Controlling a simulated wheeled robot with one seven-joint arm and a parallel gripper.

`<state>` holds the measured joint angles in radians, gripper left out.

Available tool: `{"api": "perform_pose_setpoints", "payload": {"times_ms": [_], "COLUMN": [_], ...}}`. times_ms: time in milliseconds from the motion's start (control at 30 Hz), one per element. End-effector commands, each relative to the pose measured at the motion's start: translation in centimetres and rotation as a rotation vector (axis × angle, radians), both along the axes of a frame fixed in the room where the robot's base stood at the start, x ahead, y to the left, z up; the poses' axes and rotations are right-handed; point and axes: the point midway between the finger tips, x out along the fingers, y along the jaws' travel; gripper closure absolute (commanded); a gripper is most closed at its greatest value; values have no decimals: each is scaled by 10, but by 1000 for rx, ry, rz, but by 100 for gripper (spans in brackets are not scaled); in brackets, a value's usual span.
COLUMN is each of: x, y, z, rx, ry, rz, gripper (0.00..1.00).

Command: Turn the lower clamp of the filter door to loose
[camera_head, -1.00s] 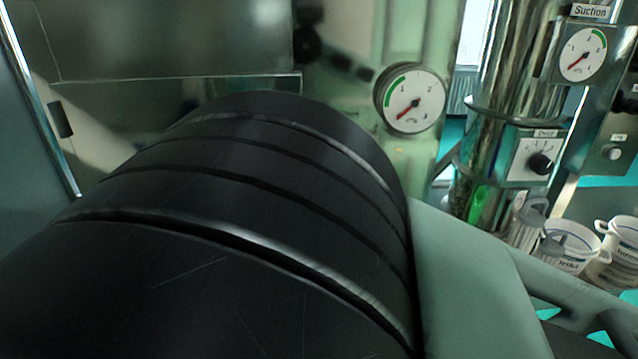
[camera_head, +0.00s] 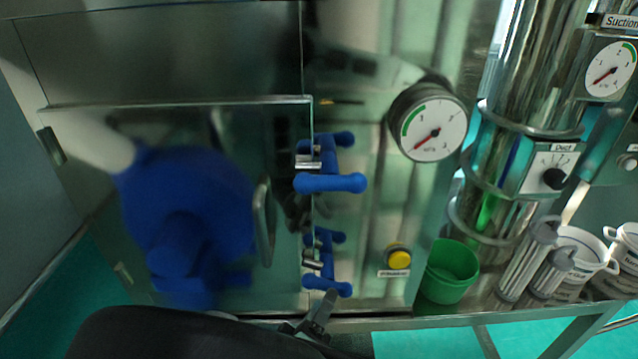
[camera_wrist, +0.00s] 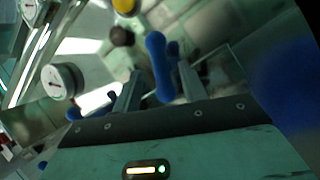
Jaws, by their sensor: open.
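The lower clamp (camera_head: 327,286) of the filter door (camera_head: 110,112) is a blue handle on a metal latch at the door's right edge, below the similar upper clamp (camera_head: 331,183). Both handles lie roughly level in the head view. My gripper (camera_head: 308,318) is just below the lower clamp, its fingers open and partly hidden by my dark arm. In the wrist view, the fingers stand apart, with a blue handle (camera_wrist: 158,68) showing between them. It appears to be the lower clamp. Whether it is between the fingers or beyond them I cannot tell.
A door grip (camera_head: 264,222) stands out left of the clamps. A yellow button (camera_head: 398,257), a pressure gauge (camera_head: 430,128) and a green cup (camera_head: 449,271) are to the right. A blurred blue shape on the shiny door looks like a reflection.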

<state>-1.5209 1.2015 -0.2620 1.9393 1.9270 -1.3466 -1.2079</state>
Motion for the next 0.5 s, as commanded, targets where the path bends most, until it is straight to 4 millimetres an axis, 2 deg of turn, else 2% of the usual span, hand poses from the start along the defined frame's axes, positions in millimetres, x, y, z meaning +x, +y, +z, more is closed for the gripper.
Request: {"api": "perform_pose_setpoints", "payload": {"times_ms": [200,500], "x": [37,60], "y": [-20,-32], "z": [1,0], "rx": [-1,0], "ry": [-2,1], "rz": [-1,0], "gripper": [58,58]}}
